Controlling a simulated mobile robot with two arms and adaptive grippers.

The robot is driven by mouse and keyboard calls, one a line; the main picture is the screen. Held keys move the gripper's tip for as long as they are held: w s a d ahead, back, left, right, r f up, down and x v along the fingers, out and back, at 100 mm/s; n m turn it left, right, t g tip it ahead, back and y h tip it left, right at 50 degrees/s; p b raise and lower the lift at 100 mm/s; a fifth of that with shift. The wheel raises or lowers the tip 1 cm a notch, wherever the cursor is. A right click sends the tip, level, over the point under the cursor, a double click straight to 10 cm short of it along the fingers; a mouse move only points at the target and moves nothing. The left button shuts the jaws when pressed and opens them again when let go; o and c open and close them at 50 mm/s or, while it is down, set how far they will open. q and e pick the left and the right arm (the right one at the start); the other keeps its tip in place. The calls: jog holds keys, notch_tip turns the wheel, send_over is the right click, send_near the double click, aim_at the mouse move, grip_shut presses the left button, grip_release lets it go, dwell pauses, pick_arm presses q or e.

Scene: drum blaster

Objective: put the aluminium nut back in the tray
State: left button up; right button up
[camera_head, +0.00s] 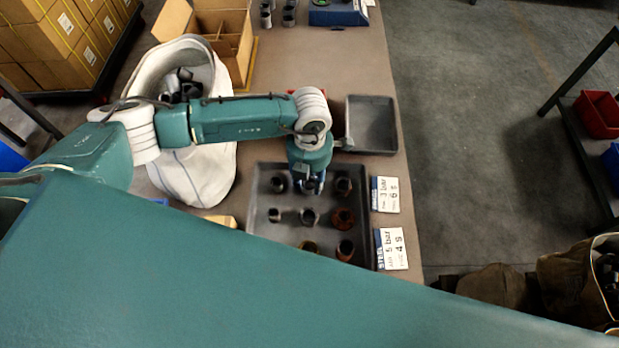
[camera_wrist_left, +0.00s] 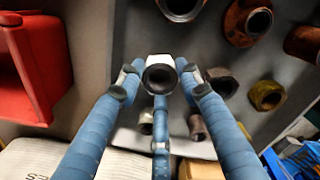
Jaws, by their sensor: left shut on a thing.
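My left gripper (camera_head: 312,188) points down over the upper middle of a dark grey tray (camera_head: 264,205) in the head view. In the left wrist view its fingers (camera_wrist_left: 160,80) are shut around a silver hex nut (camera_wrist_left: 157,61) with a dark bore. The nut is hidden by the gripper in the head view. The tray holds several dark, rusty and brassy fittings, including a rusty one (camera_head: 343,218). The tray floor also shows in the wrist view (camera_wrist_left: 128,30) behind the nut; I cannot tell the nut's height above it. My right gripper is not in view.
An empty grey tray (camera_head: 371,125) lies beyond, on the same table. A white sack (camera_head: 200,172) of dark parts and a divided cardboard box (camera_head: 228,40) are at left. A red bin (camera_wrist_left: 28,75) shows in the wrist view.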

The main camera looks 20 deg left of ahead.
pick_arm(q)
jog(key=shift+f, duration=0.4)
jog(key=shift+f, duration=0.15)
jog(key=o, duration=1.2)
